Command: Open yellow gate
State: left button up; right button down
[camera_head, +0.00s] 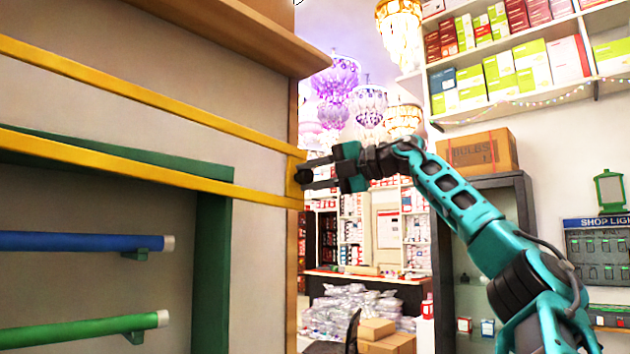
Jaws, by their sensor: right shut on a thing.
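The yellow gate (150,98) shows as two long yellow bars that run from the left edge and meet a short yellow end piece (293,176) near the wall's edge. My right gripper (303,180) is at this end piece, its dark fingers pointing left. It is shut on the gate's end, though the exact contact is small and partly hidden by the fingers. My right arm reaches in from the lower right. My left gripper is not in view.
Behind the bars is a wall with a green frame (212,270), a blue tube (80,242) and a green tube (80,333). Beyond the opening are cardboard boxes (385,338), wrapped bags (345,308) and a counter. Shelves with boxes (515,70) stand at right; chandeliers hang above.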

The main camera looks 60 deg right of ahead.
dwell(0.3)
jog(key=c, duration=0.8)
grip_release()
jog(key=s, duration=0.4)
jog(key=s+d+r+b, duration=0.1)
jog(key=s, duration=0.7)
jog(key=shift+s+d+r, duration=0.25)
jog(key=shift+s+d, duration=0.1)
jog(key=shift+d, duration=0.05)
